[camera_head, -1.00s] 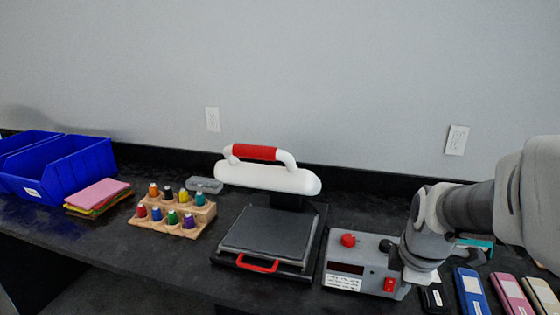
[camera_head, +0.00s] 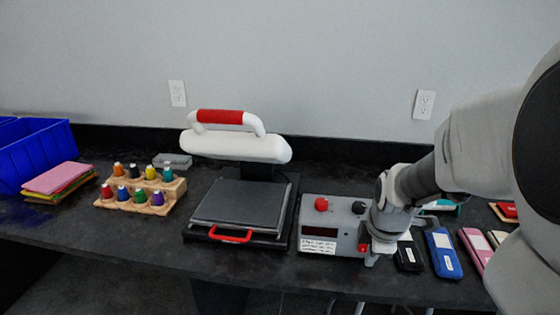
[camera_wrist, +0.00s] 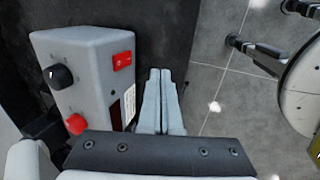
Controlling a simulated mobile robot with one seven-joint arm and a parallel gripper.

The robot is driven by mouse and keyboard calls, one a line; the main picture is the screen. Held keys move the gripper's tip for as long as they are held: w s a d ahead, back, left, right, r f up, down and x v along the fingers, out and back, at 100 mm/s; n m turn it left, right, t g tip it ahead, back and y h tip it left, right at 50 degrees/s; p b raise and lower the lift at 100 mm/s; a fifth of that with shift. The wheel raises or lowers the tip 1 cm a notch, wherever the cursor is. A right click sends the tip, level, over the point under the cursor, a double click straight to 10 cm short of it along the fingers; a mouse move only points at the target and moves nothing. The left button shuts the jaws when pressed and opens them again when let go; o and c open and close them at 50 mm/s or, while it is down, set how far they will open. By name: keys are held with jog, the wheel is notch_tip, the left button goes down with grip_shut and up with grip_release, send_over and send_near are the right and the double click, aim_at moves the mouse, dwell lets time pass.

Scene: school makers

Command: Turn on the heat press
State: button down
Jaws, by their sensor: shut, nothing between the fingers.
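The heat press (camera_head: 240,203) stands open on the black counter, its white upper part (camera_head: 235,147) with a red-gripped handle raised over the dark plate. To its right is a grey control box (camera_head: 338,213) with a red knob (camera_head: 321,204), a black knob, a dark display and a label. Its red switch (camera_wrist: 123,61) shows in the wrist view; in the head view the arm partly hides it. My gripper (camera_wrist: 160,72) is shut and empty, its fingertips just right of the switch in the wrist view. They look apart from it. In the head view my gripper (camera_head: 371,262) is at the box's front right corner.
Several phone-like devices (camera_head: 444,254) lie right of the box, near my arm. Thread spools on a wooden stand (camera_head: 150,208), folded cloths (camera_head: 58,178) and a blue bin (camera_head: 38,152) are at left. The counter's front edge is close to my gripper.

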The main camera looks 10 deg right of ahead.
aim_at(364, 246)
jog(key=b+x, duration=0.1)
jog(key=x, duration=0.3)
jog(key=shift+w, duration=0.1)
jog(key=shift+w+d+r, duration=0.1)
jog(key=shift+w+d, duration=0.05)
jog(key=shift+w, duration=0.4)
jog(key=shift+w+d+r, duration=0.1)
jog(key=shift+w+d, duration=0.1)
jog(key=shift+w, duration=0.4)
jog(key=shift+w+d+b, duration=0.2)
jog(key=shift+w+b, duration=0.15)
jog(key=shift+w, duration=0.2)
jog(key=shift+w, duration=0.1)
jog(key=shift+w+f+p, duration=0.15)
jog(key=shift+p, duration=0.15)
